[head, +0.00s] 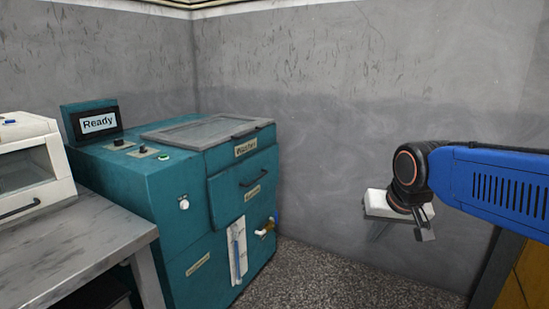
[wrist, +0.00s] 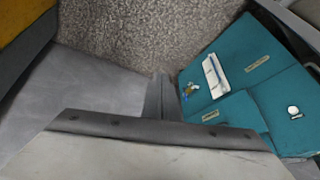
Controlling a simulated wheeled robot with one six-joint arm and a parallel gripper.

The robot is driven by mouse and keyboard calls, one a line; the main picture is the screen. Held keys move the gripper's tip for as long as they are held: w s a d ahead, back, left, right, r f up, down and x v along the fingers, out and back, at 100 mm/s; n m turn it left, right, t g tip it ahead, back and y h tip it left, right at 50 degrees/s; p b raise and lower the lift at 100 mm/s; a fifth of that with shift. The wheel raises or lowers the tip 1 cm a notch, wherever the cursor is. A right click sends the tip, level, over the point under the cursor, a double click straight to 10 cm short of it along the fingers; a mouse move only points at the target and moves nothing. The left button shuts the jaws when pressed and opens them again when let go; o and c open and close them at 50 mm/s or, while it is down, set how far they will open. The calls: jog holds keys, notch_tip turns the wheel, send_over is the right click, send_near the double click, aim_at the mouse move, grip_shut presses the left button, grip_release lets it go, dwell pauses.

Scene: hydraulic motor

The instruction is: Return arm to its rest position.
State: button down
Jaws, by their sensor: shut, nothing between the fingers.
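My arm (head: 490,185), blue with a dark wrist joint, reaches in from the right in the head view. My gripper (head: 425,230) hangs below the wrist in front of the grey wall, apart from the teal washer. A pale block shows beside the wrist; I cannot tell whether it belongs to the gripper. In the wrist view the gripper (wrist: 162,90) shows as a narrow grey finger shape above a broad pale housing. It is shut and empty, pointing over the speckled floor.
The teal washer (head: 175,190), its screen reading "Ready", stands in the left half; it also shows at right in the wrist view (wrist: 245,65). A grey table (head: 75,250) with a white machine (head: 30,165) is at left. A yellow panel (head: 525,275) is at lower right. Floor (head: 330,280) between is clear.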

jog(key=s+d+f, duration=0.2)
jog(key=s+f, duration=0.2)
jog(key=s, duration=0.4)
jog(key=s+d+f+n, duration=0.1)
jog(key=s+f, duration=0.3)
jog(key=s, duration=0.4)
jog(key=shift+s+d+g, duration=0.3)
jog(key=shift+s+d, duration=0.1)
jog(key=shift+d, duration=0.4)
jog(key=shift+f, duration=0.1)
